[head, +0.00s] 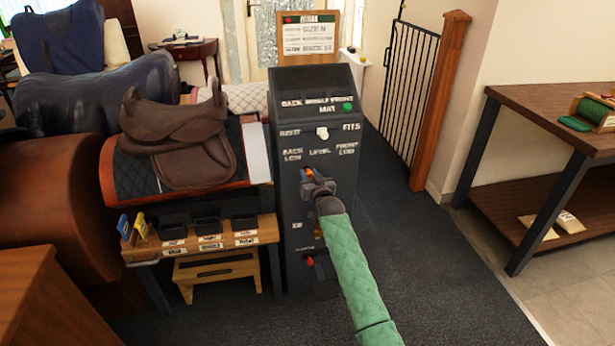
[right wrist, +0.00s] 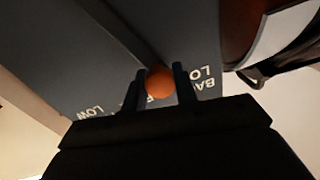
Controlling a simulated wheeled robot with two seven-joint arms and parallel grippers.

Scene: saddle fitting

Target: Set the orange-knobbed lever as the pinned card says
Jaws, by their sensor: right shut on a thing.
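The orange knob (head: 308,173) of the lever is on the front of the dark upright cabinet (head: 290,210). My right gripper (head: 314,183) is shut on it and hides much of the lever. In the right wrist view the round orange knob (right wrist: 160,82) sits between the two dark fingers (right wrist: 158,88). The pinned card (head: 308,38) is on a board behind the cabinet top; its lines are too small to read surely. The cabinet panel has labels such as "BACK LOW", "LEVEL" and "FRONT LOW". My left gripper is not in view.
A brown saddle (head: 178,140) rests on a padded stand left of the cabinet. A low bench (head: 200,243) with dark trays is in front of it. A red knob (head: 310,261) is lower on the cabinet. A wooden table (head: 560,112) stands right; floor between is clear.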

